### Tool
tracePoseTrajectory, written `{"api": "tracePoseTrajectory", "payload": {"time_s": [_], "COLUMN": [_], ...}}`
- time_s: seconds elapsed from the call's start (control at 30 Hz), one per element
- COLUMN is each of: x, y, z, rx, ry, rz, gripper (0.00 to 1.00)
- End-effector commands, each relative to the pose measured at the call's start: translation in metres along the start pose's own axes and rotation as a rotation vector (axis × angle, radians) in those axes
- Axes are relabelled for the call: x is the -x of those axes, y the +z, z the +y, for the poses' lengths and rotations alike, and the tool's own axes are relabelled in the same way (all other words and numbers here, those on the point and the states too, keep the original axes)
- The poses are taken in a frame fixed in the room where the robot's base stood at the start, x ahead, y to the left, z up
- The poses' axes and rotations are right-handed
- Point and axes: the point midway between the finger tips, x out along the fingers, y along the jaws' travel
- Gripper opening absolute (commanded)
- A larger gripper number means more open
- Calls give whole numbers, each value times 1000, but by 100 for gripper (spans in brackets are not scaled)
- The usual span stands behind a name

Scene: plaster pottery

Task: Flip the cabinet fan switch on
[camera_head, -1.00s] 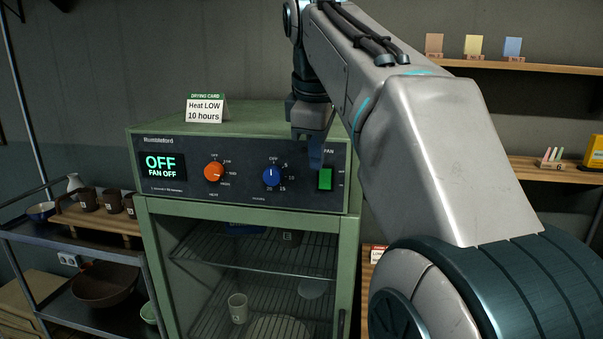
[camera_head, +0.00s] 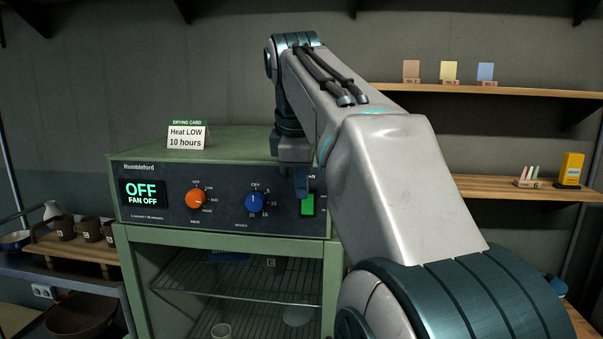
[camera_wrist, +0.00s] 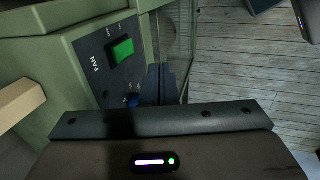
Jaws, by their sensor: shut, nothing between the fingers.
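The drying cabinet's dark control panel (camera_head: 225,215) has a display (camera_head: 144,194) reading "OFF / FAN OFF". The green fan switch (camera_head: 307,206) is at the panel's right end. It also shows in the wrist view (camera_wrist: 123,49), beside the "FAN" label. My gripper (camera_head: 301,188) is shut and empty, fingers pointing down in front of the panel and overlapping the top of the switch in the head view. In the wrist view the shut fingers (camera_wrist: 160,80) lie to the lower right of the switch with a gap in the picture. Contact is not visible.
An orange heat knob (camera_head: 195,198) and a blue hours knob (camera_head: 254,202) sit left of the switch. A drying card (camera_head: 188,135) reading "Heat LOW, 10 hours" stands on the cabinet top. A cart with mugs (camera_head: 88,229) is at left, wall shelves (camera_head: 490,89) at right.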

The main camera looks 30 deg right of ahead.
Motion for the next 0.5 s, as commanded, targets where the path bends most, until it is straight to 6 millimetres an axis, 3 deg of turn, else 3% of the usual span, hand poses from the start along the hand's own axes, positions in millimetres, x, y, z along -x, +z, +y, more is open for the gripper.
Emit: {"api": "tracePoseTrajectory", "payload": {"time_s": [0.27, 0.5], "x": [-56, -68], "y": [0, 0], "z": [-1, 29], "rx": [0, -1], "ry": [-4, -2], "rz": [-1, -2], "gripper": [0, 0]}}
